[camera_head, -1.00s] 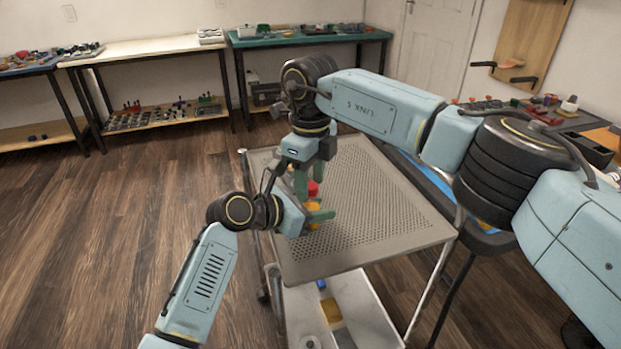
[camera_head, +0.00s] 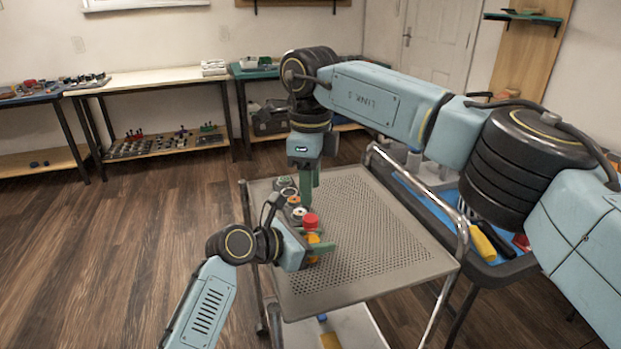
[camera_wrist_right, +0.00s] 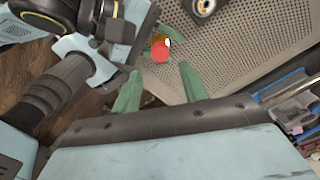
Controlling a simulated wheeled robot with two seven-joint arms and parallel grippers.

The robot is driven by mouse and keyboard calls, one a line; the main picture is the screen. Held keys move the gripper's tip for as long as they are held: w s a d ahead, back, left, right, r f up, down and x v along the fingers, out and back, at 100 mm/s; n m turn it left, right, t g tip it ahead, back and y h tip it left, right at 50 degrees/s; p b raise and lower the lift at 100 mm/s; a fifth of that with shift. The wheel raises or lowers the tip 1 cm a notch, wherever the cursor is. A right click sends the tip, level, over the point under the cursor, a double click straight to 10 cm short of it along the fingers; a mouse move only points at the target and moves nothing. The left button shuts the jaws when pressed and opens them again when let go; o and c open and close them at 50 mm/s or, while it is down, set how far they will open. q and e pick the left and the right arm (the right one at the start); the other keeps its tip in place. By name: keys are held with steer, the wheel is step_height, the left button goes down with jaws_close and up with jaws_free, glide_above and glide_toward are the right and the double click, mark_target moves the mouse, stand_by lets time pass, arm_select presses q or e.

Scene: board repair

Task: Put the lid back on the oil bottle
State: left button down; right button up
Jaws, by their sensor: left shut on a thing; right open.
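The oil bottle (camera_head: 314,240) is yellow-orange and stands at the left side of the perforated cart top. Its red lid (camera_head: 311,221) sits at its top; I cannot tell whether it is fully seated. My left gripper (camera_head: 320,247) is shut on the bottle, hiding part of it. My right gripper (camera_head: 306,183) points down above and behind the bottle, apart from the lid. In the right wrist view, its green fingers (camera_wrist_right: 158,88) are spread and empty. The red lid (camera_wrist_right: 160,51) shows beyond them, with a little orange bottle (camera_wrist_right: 157,39) beside it.
Several round parts (camera_head: 293,200) line the cart's left edge behind the bottle. The right part of the cart top (camera_head: 380,220) is clear. A blue-lined tray with tools, including a yellow-handled one (camera_head: 482,243), stands to the right. A metal handle rail (camera_head: 420,168) rises at the cart's far right.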

mark_target(311, 218)
steer(key=shift+r+n, duration=0.65)
steer(key=shift+n, duration=0.35)
steer(key=shift+f, duration=0.1)
steer(key=shift+f, duration=3.95)
jaws_close()
steer(key=m, duration=0.5)
steer(key=shift+o, duration=0.8)
jaws_free()
